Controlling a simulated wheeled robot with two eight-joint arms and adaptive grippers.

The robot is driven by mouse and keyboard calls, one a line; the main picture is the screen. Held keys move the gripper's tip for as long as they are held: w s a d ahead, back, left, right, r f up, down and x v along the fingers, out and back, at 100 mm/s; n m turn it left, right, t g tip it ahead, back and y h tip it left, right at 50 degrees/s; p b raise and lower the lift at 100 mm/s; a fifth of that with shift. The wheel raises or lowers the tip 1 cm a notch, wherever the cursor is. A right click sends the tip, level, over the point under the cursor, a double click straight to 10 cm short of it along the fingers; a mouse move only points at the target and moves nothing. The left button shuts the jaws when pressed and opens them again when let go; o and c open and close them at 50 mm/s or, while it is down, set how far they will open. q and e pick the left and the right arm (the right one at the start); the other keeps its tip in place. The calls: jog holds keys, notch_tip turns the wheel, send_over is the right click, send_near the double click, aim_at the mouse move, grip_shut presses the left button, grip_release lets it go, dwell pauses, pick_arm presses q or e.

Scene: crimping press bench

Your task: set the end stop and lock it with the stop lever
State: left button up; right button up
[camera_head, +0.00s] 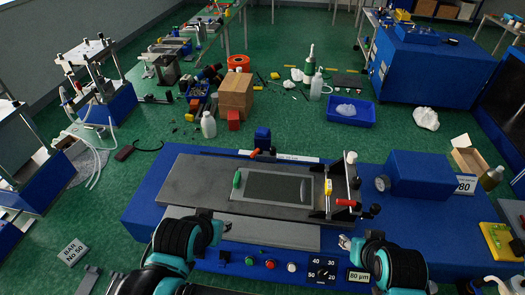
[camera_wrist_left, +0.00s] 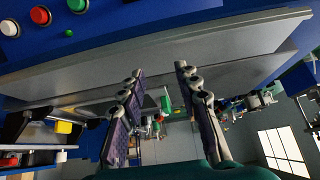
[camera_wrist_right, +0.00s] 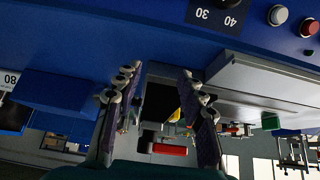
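A dark blue block (camera_head: 262,138) with an orange-red lever (camera_head: 254,153) stands at the machine's back edge, beside a pale marked strip (camera_head: 290,157). It looks like the end stop with its stop lever, but I cannot read its setting or tell whether it is locked. My left gripper (camera_head: 217,231) is open and empty at the machine's front, left of centre; its fingers stand apart in the left wrist view (camera_wrist_left: 160,72). My right gripper (camera_head: 346,243) is near the front right, also open and empty in the right wrist view (camera_wrist_right: 158,72). Both are well short of the block.
A grey bed (camera_head: 195,185) carries a framed sheet with a green handle (camera_head: 237,179). A crossbar assembly with a red handle (camera_head: 345,203) and black knobs stands to its right, then a blue housing (camera_head: 420,172). Buttons and a dial (camera_head: 321,274) line the front panel.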

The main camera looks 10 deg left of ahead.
pick_arm(q)
jog(key=shift+c, duration=0.7)
jog(key=shift+w+r, duration=0.15)
jog(key=shift+r, duration=0.05)
pick_arm(e)
jog(key=shift+r, duration=0.1)
pick_arm(q)
jog(key=shift+m+g, duration=0.3)
jog(key=w+r, duration=0.2)
jog(key=w+d+r+p, duration=0.1)
jog(key=w+r, duration=0.1)
jog(key=w, duration=0.1)
jog(key=shift+d+r+p, duration=0.15)
jog(key=shift+r+p, duration=0.1)
jog(key=shift+p, duration=0.05)
jog(key=w+d+r+p, duration=0.2)
jog(key=w+d+r, duration=0.15)
jog(key=w, duration=0.55)
jog(key=m+g+h+p, duration=0.1)
jog(key=m+g+p, duration=0.1)
send_near(273, 149)
jog(key=x, duration=0.2)
jog(key=b+x, duration=0.1)
jog(key=x, duration=0.6)
jog(key=shift+w+f+b, duration=0.2)
jog(key=shift+b, duration=0.1)
pick_arm(e)
notch_tip(273, 149, up, 4)
jog(key=shift+f, duration=0.1)
